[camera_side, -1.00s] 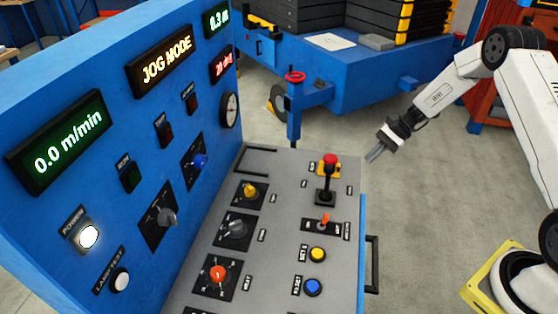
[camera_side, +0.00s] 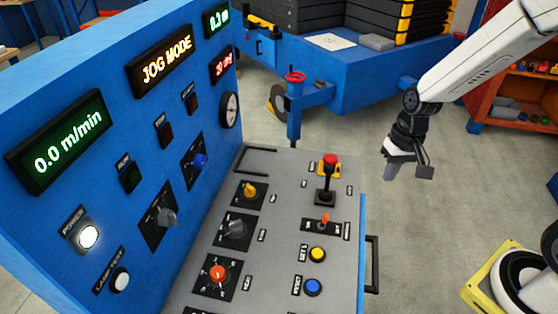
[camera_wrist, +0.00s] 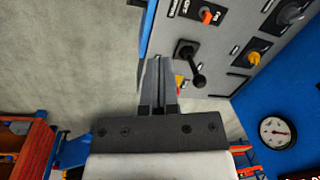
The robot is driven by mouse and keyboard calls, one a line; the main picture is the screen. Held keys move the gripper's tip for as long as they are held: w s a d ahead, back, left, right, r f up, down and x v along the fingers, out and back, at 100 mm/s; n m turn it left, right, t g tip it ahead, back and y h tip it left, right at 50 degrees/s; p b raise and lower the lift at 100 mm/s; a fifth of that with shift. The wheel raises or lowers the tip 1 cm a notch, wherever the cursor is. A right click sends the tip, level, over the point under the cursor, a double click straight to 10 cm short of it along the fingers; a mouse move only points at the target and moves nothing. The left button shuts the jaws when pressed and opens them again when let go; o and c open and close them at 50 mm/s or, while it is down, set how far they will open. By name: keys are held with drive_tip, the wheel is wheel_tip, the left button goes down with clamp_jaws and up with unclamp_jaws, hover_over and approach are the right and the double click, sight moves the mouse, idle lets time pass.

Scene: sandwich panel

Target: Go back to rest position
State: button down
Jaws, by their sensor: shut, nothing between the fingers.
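My gripper (camera_side: 407,172) hangs in the air to the right of the control panel's grey desk (camera_side: 270,240) in the side view. It is apart from the desk and its fingers point down. In the wrist view my gripper (camera_wrist: 157,62) has its fingers together with nothing held. In the wrist view the joystick (camera_wrist: 190,62) shows just right of the fingertips.
The blue upright panel (camera_side: 110,160) has a lit "JOG MODE" display (camera_side: 166,60). A black handle (camera_side: 373,264) sticks out from the desk's right side. A blue machine (camera_side: 350,80) and an orange shelf (camera_side: 520,95) stand behind. Grey floor lies open below my gripper.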

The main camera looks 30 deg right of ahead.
drive_tip(key=s+n, duration=0.1)
drive_tip(key=s+a+r+n+t+h, duration=0.1)
drive_tip(key=s+n, duration=0.1)
drive_tip(key=s+a+r+n+t, duration=0.1)
drive_tip(key=shift+s+a, duration=0.25)
drive_tip(key=shift+s, duration=0.15)
idle(0.8)
